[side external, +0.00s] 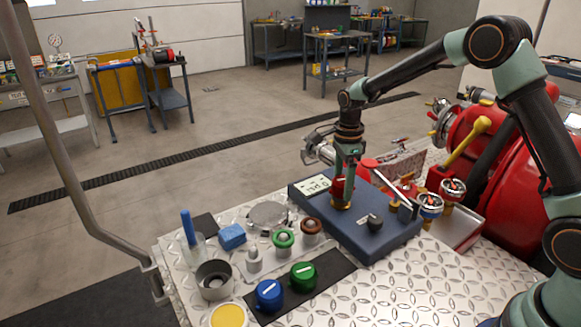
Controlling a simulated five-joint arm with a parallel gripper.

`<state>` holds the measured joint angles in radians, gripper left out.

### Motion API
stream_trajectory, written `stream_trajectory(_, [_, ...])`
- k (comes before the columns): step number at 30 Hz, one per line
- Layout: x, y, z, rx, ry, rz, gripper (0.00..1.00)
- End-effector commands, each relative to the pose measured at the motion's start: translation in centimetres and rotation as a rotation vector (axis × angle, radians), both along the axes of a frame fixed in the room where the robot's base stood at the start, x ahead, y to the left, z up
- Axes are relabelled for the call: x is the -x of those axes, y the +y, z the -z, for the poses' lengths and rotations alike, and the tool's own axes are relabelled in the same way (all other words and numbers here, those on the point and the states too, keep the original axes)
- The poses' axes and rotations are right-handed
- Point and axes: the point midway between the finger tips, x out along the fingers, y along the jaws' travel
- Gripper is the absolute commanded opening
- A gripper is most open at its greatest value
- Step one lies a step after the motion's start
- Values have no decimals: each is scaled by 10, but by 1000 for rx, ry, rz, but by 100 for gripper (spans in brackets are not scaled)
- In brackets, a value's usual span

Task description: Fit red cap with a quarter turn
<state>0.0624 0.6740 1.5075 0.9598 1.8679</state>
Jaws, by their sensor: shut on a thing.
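My gripper (342,186) points straight down over the blue pump box (388,240) and is shut on the red cap (339,184). Only part of the red cap shows between the fingers. A brass-coloured fitting (341,205) on the box top is directly below the cap. I cannot tell whether the cap touches the fitting or is seated on it. A blue cap (269,294) and a green cap (303,276) stand on a black mat (333,270) in front of the box.
The front-right tread plate (400,292) is clear.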

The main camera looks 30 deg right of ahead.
Motion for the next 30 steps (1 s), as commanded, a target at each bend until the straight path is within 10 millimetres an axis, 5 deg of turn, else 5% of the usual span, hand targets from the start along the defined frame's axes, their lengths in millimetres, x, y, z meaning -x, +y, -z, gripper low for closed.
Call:
stream_trajectory(12, [-1,0,-3,0,-2,166,3])
stream_trajectory(13, [-1,0,-3,0,-2,166,77])
stream_trajectory(15, [-1,0,-3,0,-2,165,100])
stream_trajectory(30, [0,0,-7,-1,-1,164,100])
